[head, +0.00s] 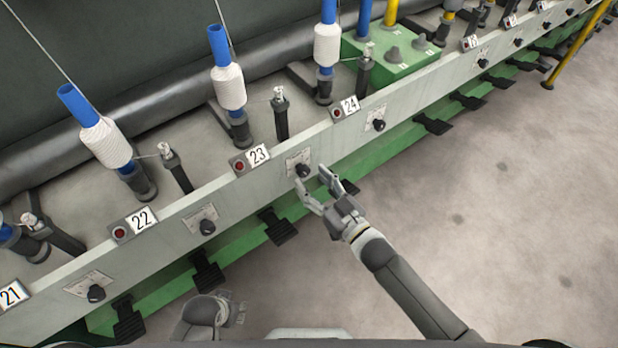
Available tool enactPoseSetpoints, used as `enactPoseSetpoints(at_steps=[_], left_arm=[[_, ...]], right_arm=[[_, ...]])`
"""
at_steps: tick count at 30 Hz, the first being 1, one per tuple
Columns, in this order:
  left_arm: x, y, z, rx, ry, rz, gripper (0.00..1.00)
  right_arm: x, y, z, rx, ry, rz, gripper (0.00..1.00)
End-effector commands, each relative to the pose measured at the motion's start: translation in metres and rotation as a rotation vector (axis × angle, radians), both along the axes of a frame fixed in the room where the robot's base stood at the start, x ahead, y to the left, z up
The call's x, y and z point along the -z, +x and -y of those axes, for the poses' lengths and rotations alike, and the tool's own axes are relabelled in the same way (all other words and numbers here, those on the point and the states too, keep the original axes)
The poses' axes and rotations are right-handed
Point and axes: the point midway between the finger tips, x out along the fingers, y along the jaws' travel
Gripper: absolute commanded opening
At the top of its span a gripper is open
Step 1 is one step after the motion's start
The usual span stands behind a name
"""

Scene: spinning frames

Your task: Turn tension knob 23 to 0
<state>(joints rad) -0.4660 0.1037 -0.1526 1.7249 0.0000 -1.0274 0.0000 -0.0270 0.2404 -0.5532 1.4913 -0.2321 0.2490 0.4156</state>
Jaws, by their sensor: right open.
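The plate marked 23 (258,155) sits on the grey rail of the spinning frame, with a red light beside it. To its right is a small black tension knob (303,170) on a light scale plate (292,160). The scale marks are too small to read. My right gripper (313,177) is open, its two fingers pointing at this knob from the lower right. The fingertips are close to the knob; I cannot tell whether they touch it. My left gripper (232,311) shows only partly at the bottom edge, and its finger state is unclear.
Similar knobs sit by plates 22 (142,219) and 24 (349,105). Black pedals (279,227) stick out below the rail. White yarn bobbins (228,87) on blue tubes stand behind it. The concrete floor (500,210) at right is clear.

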Motion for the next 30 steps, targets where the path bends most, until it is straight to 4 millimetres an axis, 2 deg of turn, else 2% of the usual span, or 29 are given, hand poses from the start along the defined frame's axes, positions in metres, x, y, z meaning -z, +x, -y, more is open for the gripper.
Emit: enactPoseSetpoints(at_steps=[6, 16, 27, 30], left_arm=[[-0.01, 0.003, 0.0, -0.001, 0.0, 0.005, 0.4], [-0.012, 0.004, 0.0, -0.001, 0.0, 0.006, 0.4], [-0.012, 0.004, 0.0, -0.001, 0.0, 0.006, 0.4], [-0.012, 0.004, 0.0, -0.001, 0.0, 0.006, 0.4]], right_arm=[[0.001, 0.017, -0.012, 0.0, -0.001, 0.001, 0.51], [0.0, 0.019, -0.014, 0.0, -0.001, 0.0, 0.51], [0.0, 0.019, -0.014, 0.0, -0.001, 0.0, 0.05], [0.0, 0.019, -0.014, 0.0, -0.003, 0.001, 0.05]])
